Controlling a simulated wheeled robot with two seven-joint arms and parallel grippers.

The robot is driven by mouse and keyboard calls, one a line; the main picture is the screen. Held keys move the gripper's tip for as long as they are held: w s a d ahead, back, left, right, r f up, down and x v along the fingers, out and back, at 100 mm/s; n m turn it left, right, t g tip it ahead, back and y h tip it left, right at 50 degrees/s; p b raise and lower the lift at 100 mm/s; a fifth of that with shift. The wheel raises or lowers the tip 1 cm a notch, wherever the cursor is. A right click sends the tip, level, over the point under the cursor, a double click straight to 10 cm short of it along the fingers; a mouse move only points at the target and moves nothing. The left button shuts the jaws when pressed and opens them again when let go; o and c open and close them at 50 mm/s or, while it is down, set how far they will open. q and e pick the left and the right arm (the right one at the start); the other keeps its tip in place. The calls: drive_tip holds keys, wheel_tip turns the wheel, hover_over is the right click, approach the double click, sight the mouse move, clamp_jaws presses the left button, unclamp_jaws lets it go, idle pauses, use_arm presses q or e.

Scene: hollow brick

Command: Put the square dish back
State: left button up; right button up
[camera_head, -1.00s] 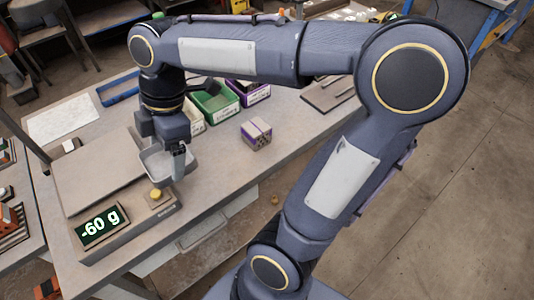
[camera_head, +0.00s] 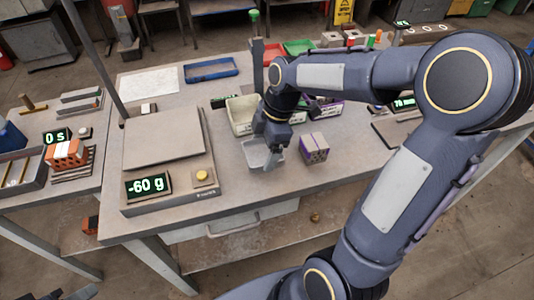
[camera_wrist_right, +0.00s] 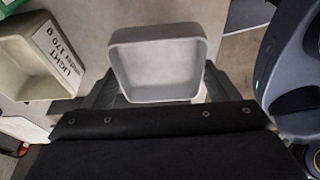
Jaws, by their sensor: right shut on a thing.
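The square dish (camera_head: 262,155) is a pale grey, shallow, empty tray. My right gripper (camera_head: 277,146) is shut on its edge. In the right wrist view the dish (camera_wrist_right: 158,62) sits between the fingers, its open side toward the camera. It is over the table to the right of the scale; I cannot tell whether it touches the table. The scale (camera_head: 163,140) has a bare plate, and its display (camera_head: 148,186) reads -60 g. My left gripper is not in view.
A cream bin (camera_head: 240,114) stands just behind the dish; in the right wrist view the bin (camera_wrist_right: 38,55) is labelled LIGHT, under 170 g. A purple-banded hollow brick (camera_head: 314,148) stands close on the right. The table front (camera_head: 250,195) is clear.

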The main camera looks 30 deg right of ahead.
sight(267, 153)
drive_tip(key=shift+w+d+f, duration=0.2)
drive_tip(key=shift+d+f, duration=0.2)
drive_tip(key=shift+f, duration=0.15)
drive_tip(key=shift+w+d+f, duration=0.15)
drive_tip(key=shift+f, duration=1.6)
drive_tip(key=shift+f, duration=0.1)
